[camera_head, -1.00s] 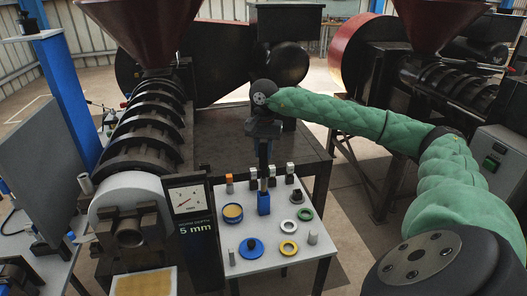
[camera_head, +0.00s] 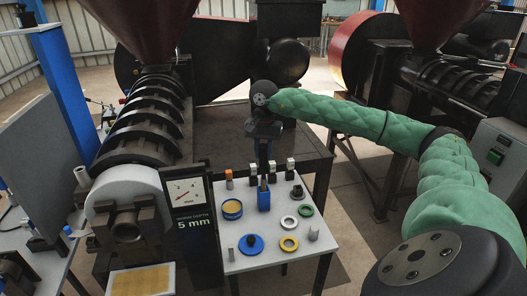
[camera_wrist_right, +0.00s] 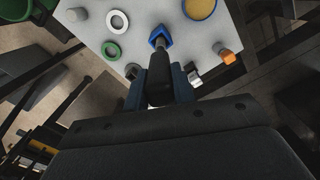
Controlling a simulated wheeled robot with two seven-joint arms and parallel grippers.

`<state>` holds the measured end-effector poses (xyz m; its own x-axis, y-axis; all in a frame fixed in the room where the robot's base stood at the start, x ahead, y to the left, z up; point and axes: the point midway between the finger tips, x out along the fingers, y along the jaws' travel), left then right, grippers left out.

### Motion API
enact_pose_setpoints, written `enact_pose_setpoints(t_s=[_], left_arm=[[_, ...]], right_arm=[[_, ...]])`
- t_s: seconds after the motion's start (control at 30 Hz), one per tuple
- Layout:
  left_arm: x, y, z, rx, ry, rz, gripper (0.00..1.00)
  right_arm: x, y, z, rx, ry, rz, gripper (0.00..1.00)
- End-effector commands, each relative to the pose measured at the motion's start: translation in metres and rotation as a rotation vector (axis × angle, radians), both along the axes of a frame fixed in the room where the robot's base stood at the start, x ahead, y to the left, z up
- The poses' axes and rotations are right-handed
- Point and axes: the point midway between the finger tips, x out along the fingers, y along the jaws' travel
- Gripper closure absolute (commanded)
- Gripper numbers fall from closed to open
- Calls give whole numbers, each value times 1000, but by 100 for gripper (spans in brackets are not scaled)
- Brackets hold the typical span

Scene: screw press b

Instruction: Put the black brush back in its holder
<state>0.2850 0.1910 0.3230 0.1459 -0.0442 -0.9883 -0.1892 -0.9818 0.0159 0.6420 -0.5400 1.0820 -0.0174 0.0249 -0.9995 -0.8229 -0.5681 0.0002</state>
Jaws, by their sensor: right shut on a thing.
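My right gripper (camera_head: 264,150) is above the small white table and points down. It is shut on the black brush (camera_wrist_right: 160,82), whose dark handle shows between the fingers in the right wrist view. The blue holder (camera_head: 264,199) stands on the table directly under the gripper. It also shows in the right wrist view (camera_wrist_right: 160,37), where the brush's lower end reaches its opening. The lower end appears to be inside the holder, but how deep is hidden. My left gripper is not in view.
A dark bench (camera_head: 220,140) lies behind.

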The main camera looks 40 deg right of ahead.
Motion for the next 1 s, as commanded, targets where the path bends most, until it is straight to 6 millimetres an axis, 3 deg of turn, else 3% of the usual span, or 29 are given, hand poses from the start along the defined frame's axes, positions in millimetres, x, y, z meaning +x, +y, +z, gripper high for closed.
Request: enact_pose_setpoints(t_s=[1.0], left_arm=[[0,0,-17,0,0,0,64]], right_arm=[[0,0,-20,0,0,0,98]])
